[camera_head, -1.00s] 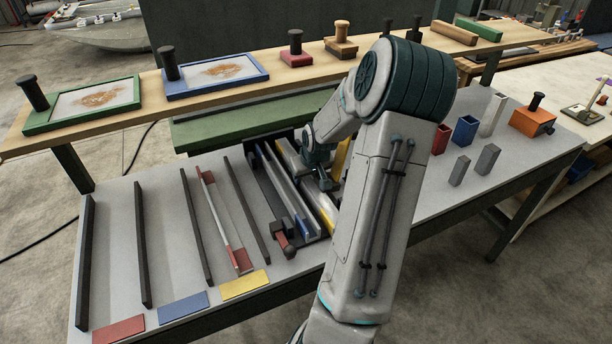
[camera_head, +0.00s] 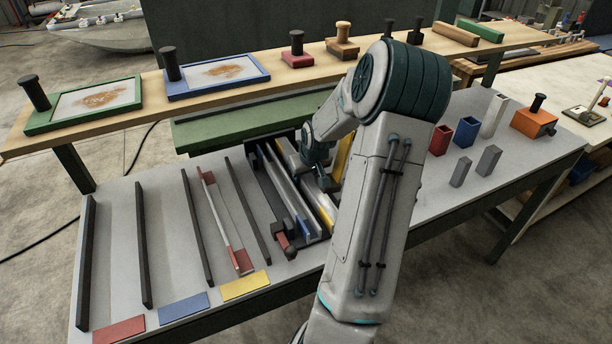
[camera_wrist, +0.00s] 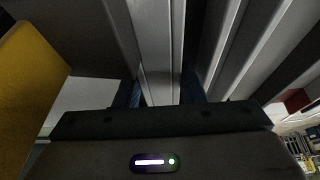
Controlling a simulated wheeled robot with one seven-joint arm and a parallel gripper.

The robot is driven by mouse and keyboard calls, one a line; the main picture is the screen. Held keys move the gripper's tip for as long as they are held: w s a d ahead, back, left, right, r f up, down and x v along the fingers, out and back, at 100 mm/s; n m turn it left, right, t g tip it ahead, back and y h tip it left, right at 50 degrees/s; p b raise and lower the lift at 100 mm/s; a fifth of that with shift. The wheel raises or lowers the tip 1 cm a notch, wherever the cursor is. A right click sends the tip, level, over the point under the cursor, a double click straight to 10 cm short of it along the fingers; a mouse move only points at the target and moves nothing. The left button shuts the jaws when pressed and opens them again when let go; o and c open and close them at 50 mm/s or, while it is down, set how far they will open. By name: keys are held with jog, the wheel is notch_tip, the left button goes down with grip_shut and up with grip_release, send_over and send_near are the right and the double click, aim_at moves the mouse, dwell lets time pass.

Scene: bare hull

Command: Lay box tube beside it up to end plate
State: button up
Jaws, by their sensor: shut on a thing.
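My gripper (camera_head: 318,178) is low over the dark fixture (camera_head: 262,185) in the middle of the bench, partly hidden behind my arm. In the wrist view its dark blue fingers (camera_wrist: 160,92) are shut on a pale metal box tube (camera_wrist: 155,45). A second pale tube with a blue end (camera_head: 285,192) lies in the fixture just left of the gripper; the two look close and roughly parallel. A yellow-marked end (camera_head: 325,212) shows right of it. I cannot tell the end plate for certain, nor whether the held tube touches it.
A yellow panel (camera_wrist: 30,75) stands left in the wrist view. A red clamp (camera_head: 286,246) sits at the fixture's near end. A red-ended tube (camera_head: 216,215) lies between dark rails on the left. Red, blue and yellow plates (camera_head: 245,285) line the front edge. Small open boxes (camera_head: 467,131) stand right.

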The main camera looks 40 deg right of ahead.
jog(key=shift+w, duration=0.2)
jog(key=o, duration=1.3)
jog(key=p+v, duration=0.1)
jog(key=v, duration=1.3)
jog(key=s+a+r+n+g, duration=0.1)
jog(key=s+a, duration=0.1)
jog(key=a, duration=0.7)
jog(key=s+a+r+n+g, duration=0.1)
jog(key=s+a+r, duration=0.1)
jog(key=a, duration=0.6)
jog(key=s+a+r+y, duration=0.1)
jog(key=s+a, duration=1.1)
jog(key=shift+r+n+t, duration=0.2)
jog(key=shift+n+t, duration=0.1)
jog(key=shift+n, duration=0.1)
